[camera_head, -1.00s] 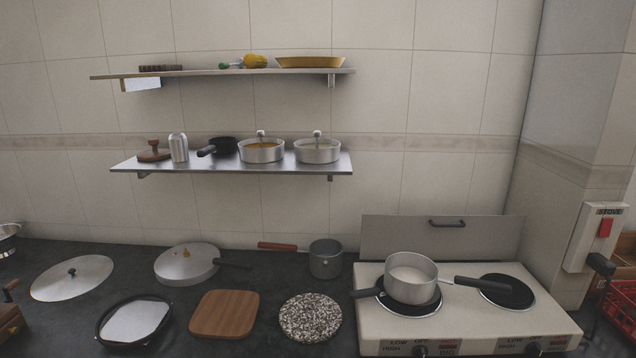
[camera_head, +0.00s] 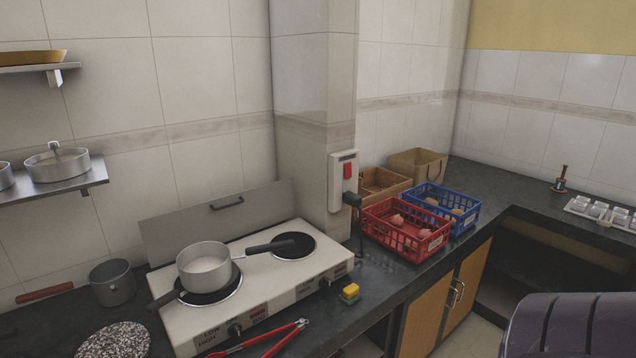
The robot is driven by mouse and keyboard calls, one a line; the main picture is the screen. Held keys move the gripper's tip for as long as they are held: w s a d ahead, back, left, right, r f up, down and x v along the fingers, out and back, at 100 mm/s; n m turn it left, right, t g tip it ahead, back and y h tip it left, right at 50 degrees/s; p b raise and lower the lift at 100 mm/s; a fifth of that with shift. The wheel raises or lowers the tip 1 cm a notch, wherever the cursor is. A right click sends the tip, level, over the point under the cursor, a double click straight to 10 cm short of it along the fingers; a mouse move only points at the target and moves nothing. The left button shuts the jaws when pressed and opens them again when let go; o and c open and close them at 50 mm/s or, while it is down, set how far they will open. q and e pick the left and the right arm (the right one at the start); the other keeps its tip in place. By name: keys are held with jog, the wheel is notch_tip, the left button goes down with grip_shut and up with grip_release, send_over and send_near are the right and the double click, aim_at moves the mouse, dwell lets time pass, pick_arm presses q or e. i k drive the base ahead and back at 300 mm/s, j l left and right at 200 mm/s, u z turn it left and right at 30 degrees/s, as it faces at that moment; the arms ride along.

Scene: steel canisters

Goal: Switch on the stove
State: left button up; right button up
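The white two-burner stove (camera_head: 262,297) stands on the dark counter with its lid raised behind it. Two dark knobs show on the stove's front, the left knob (camera_head: 235,330) and the right knob (camera_head: 324,283). A white wall box (camera_head: 343,182) with a red switch (camera_head: 348,170) is on the pillar right of the stove. Neither gripper is in view.
Red-handled tongs (camera_head: 270,342) and a yellow-green sponge (camera_head: 349,292) lie in front of the stove. A red crate (camera_head: 405,229) and a blue crate (camera_head: 441,207) stand right of the pillar. A dark rounded object (camera_head: 570,325) fills the lower right.

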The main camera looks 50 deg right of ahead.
aim_at(347, 166)
jog(key=z, duration=1.8)
